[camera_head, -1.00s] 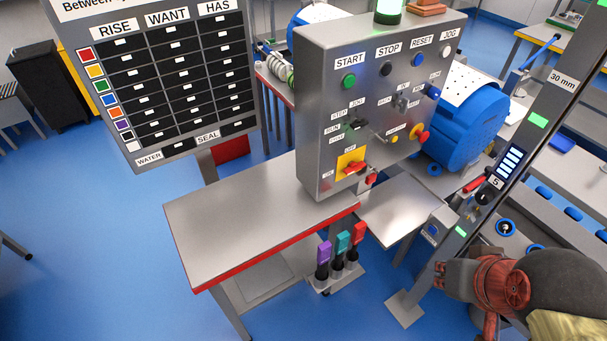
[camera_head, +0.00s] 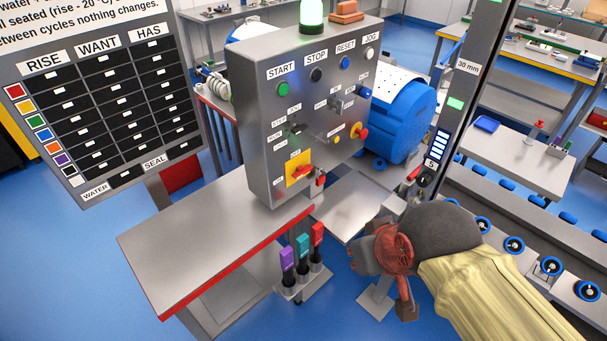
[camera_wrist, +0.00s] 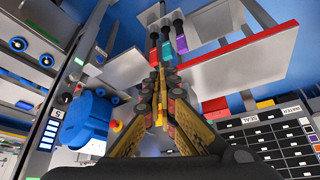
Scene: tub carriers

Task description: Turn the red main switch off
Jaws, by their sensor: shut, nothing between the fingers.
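The red main switch (camera_head: 303,172) sits on a yellow plate at the lower part of the grey control panel (camera_head: 262,130) in the head view. Its handle lies roughly sideways, with one small label above the plate and another at lower left. I cannot make out the switch in the wrist view. My gripper (camera_wrist: 160,72) is shut and empty in the wrist view, its fingers pointing toward the bench and levers. In the head view my arm is right of and below the panel, apart from the switch, and the fingertips are hard to make out.
A red padlock-like piece (camera_head: 320,180) hangs just right of the switch. A bench (camera_head: 210,235) with a red edge stands below the panel. Purple, teal and red levers (camera_head: 302,250) stand in front. A dark post (camera_head: 465,90) rises at right; a blue motor (camera_head: 400,125) is behind.

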